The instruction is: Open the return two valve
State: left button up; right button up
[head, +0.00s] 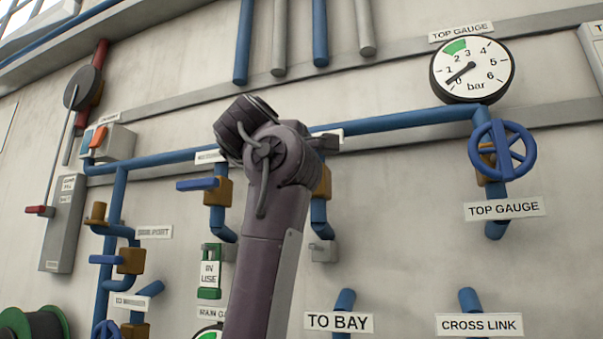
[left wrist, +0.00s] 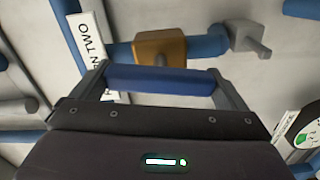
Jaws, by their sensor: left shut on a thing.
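The blue handle (left wrist: 160,80) of the return two valve spans the gap between the two fingers of my left gripper (left wrist: 160,84) in the left wrist view. The gripper is shut on it. The brass-coloured valve body (left wrist: 160,47) is just behind the handle, on a blue pipe (left wrist: 207,44). A white label (left wrist: 91,45) beside it reads "N TWO" in the part that shows. In the head view, my left wrist covers most of this valve; only an edge of its body (head: 323,181) shows to the right. My right gripper is not in view.
A similar blue lever valve (head: 197,184) is close to the left of my arm. A blue handwheel (head: 502,149) and the top gauge (head: 472,70) are at right. The wall between is mostly clear.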

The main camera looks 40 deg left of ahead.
pick_arm(q)
jog(key=shift+r, duration=0.1)
dwell(0.3)
jog(key=o, duration=0.5)
jog(key=shift+o, duration=0.6)
jog(key=shift+w, duration=0.2)
jog(key=b+v, duration=0.4)
jog(key=v, duration=0.4)
jog(key=shift+w, duration=0.1)
